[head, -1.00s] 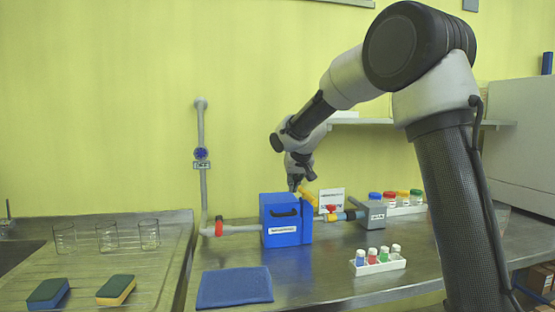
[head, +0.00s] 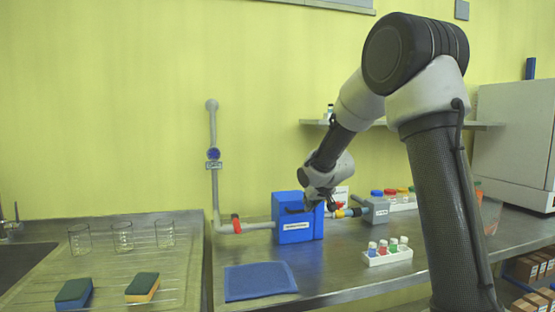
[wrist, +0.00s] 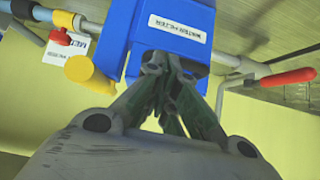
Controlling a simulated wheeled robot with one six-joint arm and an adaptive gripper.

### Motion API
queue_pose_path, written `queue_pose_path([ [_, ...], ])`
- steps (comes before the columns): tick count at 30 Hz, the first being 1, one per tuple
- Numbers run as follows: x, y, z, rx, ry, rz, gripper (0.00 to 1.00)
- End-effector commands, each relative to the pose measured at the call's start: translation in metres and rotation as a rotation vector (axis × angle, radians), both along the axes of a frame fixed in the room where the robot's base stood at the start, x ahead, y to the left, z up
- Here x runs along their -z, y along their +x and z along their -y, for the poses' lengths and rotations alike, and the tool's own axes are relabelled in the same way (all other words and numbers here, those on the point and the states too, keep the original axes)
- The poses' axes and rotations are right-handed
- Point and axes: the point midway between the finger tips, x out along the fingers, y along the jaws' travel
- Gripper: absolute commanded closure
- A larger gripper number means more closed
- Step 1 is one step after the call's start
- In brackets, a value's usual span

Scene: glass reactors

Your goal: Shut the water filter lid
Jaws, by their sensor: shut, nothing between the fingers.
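The water filter (head: 290,231) is a blue box with a white label on its front, standing on the metal bench in the head view. Its dark handle (head: 294,210) is near the top front, partly hidden by my gripper. In the wrist view the blue box (wrist: 205,22) shows upside down with its "WATER FILTER" label. My gripper (head: 312,204) is at the box's upper front right. In the wrist view its fingers (wrist: 166,66) are shut, empty, and right at the box's edge. I cannot tell contact or how far the lid is open.
A pipe with a red-handled valve (head: 236,224) joins the box on the left. A grey unit (head: 377,209) sits to its right. A rack of small bottles (head: 388,256) and a blue cloth (head: 260,281) lie in front. Beakers and sponges stand at left.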

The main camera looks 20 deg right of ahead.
Motion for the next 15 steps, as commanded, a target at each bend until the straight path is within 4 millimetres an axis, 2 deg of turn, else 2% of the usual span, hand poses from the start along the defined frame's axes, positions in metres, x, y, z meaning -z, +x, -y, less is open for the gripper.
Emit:
queue_pose_path([
  [6,0.014,-0.004,0.001,-0.008,0.013,0.120,1.00],
  [15,0.020,-0.009,0.009,0.018,-0.014,0.220,1.00],
])
